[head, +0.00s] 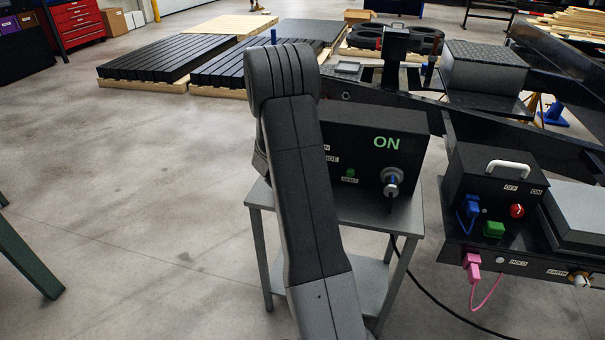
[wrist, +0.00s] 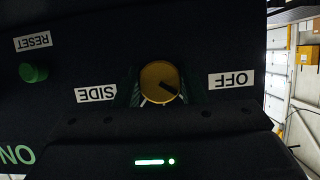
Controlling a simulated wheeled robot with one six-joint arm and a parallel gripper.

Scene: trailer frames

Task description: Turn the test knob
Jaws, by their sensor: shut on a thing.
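The knob sits between an OFF label (wrist: 231,80) and a SIDE label (wrist: 96,93). My gripper (wrist: 159,90) is shut on the knob, with a dark green finger at each side. In the head view my arm hides the gripper and the knob. The black control box (head: 365,128) there shows a green ON sign (head: 386,142).
A green reset button (wrist: 35,73) is near the knob. A silver keyed fitting (head: 391,182) juts from the box's right side. The box stands on a grey metal table (head: 405,217). A second black box (head: 497,183) with a red knob and plugs is to the right.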

